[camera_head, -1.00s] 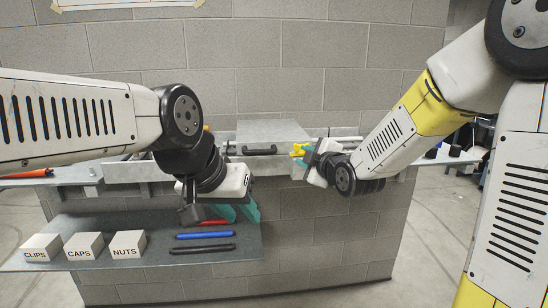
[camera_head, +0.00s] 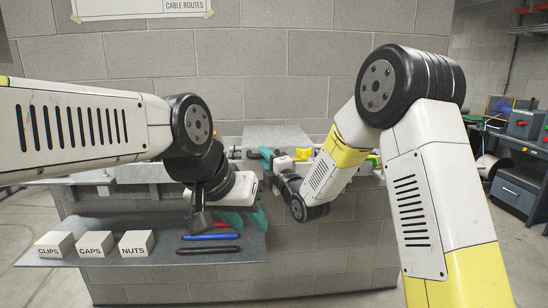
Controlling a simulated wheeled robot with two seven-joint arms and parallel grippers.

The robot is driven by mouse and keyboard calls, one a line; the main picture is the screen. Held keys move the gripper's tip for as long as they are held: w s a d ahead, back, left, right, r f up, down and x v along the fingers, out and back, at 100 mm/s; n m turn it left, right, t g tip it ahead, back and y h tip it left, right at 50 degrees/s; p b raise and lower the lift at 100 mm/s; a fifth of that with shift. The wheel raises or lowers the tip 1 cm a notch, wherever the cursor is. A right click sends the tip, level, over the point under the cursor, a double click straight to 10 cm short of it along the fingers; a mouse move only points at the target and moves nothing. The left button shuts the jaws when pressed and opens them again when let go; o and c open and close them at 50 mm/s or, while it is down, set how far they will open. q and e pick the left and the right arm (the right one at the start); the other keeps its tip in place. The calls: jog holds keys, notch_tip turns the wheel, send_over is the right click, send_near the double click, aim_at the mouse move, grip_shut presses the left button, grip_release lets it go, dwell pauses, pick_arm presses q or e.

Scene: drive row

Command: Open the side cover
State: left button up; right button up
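The grey cover plate (camera_head: 275,134) lies at the top of the grey block wall, in the middle of the head view. Its black handle, visible earlier, is now mostly hidden by my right gripper (camera_head: 266,156). That gripper is at the handle's place, with teal fingertips pointing left. I cannot tell whether it is closed on the handle. My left gripper (camera_head: 246,217) is lower, over the right end of the shelf. Its two teal fingers look apart, with nothing visible between them.
A grey shelf (camera_head: 140,272) holds boxes marked CLIPS (camera_head: 54,244), CAPS (camera_head: 95,244) and NUTS (camera_head: 136,244). Red, blue (camera_head: 211,237) and black (camera_head: 208,250) bars lie there. A workbench (camera_head: 520,180) stands far right.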

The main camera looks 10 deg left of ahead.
jog(key=shift+w+a+r, duration=0.1)
jog(key=shift+w+a, duration=0.2)
jog(key=shift+w, duration=0.05)
grip_shut()
dwell(1.2)
